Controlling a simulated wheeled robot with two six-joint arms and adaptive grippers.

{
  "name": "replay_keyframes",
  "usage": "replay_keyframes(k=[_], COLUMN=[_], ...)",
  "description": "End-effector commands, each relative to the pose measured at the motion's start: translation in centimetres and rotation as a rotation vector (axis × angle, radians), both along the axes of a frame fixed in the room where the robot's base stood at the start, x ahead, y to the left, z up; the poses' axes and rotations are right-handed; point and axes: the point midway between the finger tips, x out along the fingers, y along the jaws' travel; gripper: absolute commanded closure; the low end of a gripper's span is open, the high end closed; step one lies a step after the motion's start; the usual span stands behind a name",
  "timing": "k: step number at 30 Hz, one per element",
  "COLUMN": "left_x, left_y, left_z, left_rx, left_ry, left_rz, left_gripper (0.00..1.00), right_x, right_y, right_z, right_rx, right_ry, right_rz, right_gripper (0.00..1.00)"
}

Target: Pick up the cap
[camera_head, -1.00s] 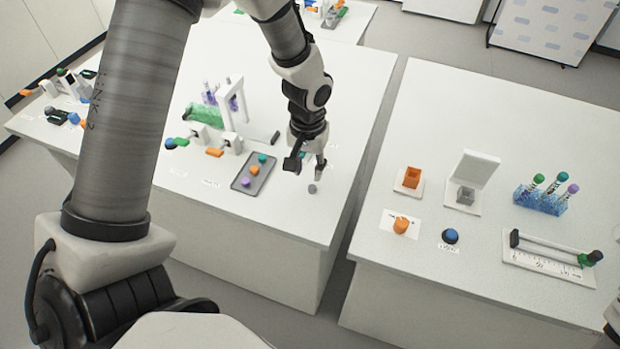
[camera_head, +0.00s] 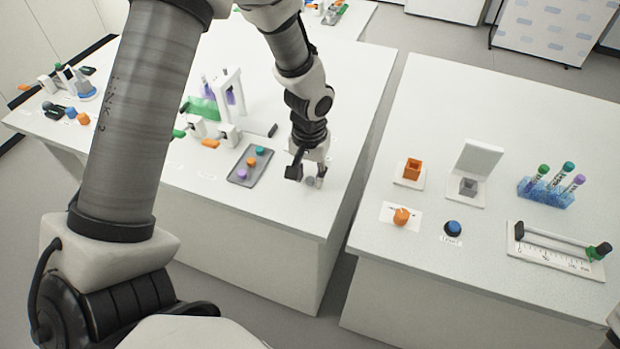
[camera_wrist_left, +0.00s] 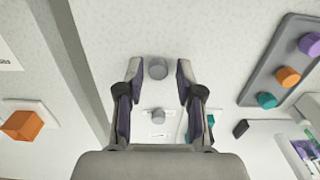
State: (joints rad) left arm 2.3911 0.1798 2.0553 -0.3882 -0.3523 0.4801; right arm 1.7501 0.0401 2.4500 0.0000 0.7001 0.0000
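A small grey cap (camera_head: 310,182) stands on the left table near its front right corner. It also shows in the left wrist view (camera_wrist_left: 158,69), between the two fingertips. My left gripper (camera_head: 307,174) points down at the cap, open, with one finger on each side. In the left wrist view a gap shows between the cap and each fingertip of the gripper (camera_wrist_left: 159,70). A second small grey piece (camera_wrist_left: 158,116) shows further back between the fingers.
A grey tray (camera_head: 234,177) with purple, orange and teal caps lies left of the gripper. A white stand (camera_head: 233,92) is behind it. Across a gap, the right table (camera_head: 440,100) holds an orange block, a tube rack and a ruler slide.

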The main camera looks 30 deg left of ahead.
Motion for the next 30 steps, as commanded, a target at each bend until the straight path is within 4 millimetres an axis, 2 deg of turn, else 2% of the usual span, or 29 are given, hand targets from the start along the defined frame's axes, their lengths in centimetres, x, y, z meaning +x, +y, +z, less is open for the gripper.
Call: replay_keyframes(k=[5,6,8,17,30], left_x=[0.0,0.0,0.0,0.0,0.0], left_y=[0.0,0.0,0.0,0.0,0.0], left_z=[0.0,0.0,0.0,0.4,4.7], left_rx=[0.000,0.000,0.000,0.000,0.000], left_ry=[0.000,0.000,0.000,-0.001,-0.001], left_rz=[0.000,0.000,-0.001,-0.001,-0.001], left_gripper=[0.64,0.78,0.99,1.00,1.00], right_x=[0.0,0.0,0.0,0.0,0.0], right_y=[0.0,0.0,0.0,0.0,0.0], right_z=[0.0,0.0,0.0,0.4,4.3], right_rx=[0.000,0.000,0.000,0.000,0.000], right_ry=[0.000,0.000,0.000,0.000,0.000], right_rz=[0.000,0.000,0.000,0.000,0.000], right_gripper=[0.60,0.60,0.60,0.60,0.60])
